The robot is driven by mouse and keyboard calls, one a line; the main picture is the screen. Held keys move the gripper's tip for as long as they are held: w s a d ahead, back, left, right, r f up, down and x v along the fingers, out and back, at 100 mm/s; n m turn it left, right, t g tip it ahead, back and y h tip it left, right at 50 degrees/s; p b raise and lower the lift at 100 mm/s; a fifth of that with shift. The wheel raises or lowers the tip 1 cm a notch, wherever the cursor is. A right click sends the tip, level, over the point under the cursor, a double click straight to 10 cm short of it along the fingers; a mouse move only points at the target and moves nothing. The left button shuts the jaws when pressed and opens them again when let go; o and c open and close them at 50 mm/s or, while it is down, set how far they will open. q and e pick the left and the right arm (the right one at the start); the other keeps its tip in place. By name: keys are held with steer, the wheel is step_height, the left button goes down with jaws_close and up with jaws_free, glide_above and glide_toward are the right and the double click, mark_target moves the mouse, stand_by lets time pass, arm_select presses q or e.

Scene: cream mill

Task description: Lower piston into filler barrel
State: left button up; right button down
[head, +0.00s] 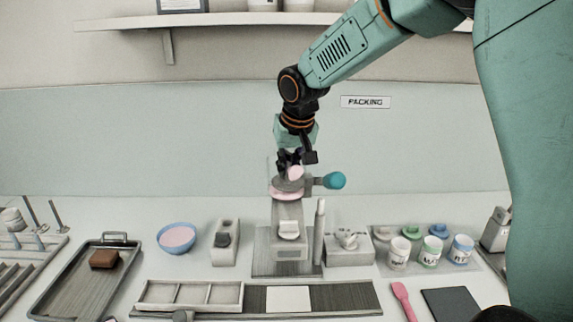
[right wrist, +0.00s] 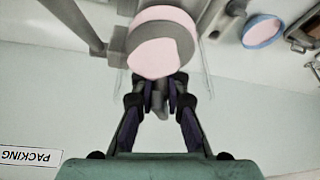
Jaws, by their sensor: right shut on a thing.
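My right gripper (head: 291,160) is directly above the filler at the middle of the counter. In the right wrist view its fingers (right wrist: 160,95) are closed on a small grey piece, which I take to be the piston's handle (right wrist: 159,104). A grey disc (head: 289,184), seemingly the piston's, shows just under the fingers. The filler barrel (head: 284,195) looks pale and see-through, with pink around the disc; a pink round face with a grey band (right wrist: 152,58) shows in the right wrist view. I cannot tell how deep the disc sits. My left gripper is out of view.
A crank with a teal knob (head: 334,180) sticks out right of the filler. A blue bowl of pink cream (head: 177,237) and a tray (head: 68,290) are to the left. Several small jars (head: 432,250) stand to the right.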

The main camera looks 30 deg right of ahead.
steer(key=shift+s+f, duration=0.35)
steer(key=shift+f, duration=0.3)
steer(key=shift+w+f+b, duration=0.25)
steer(key=shift+f+b, duration=0.15)
steer(key=shift+r, duration=0.1)
stand_by(0.4)
steer(key=c, duration=1.4)
jaws_free()
steer(key=shift+o, duration=0.5)
steer(key=shift+w+a, duration=0.15)
steer(key=shift+w, duration=0.05)
steer(key=shift+s, duration=0.1)
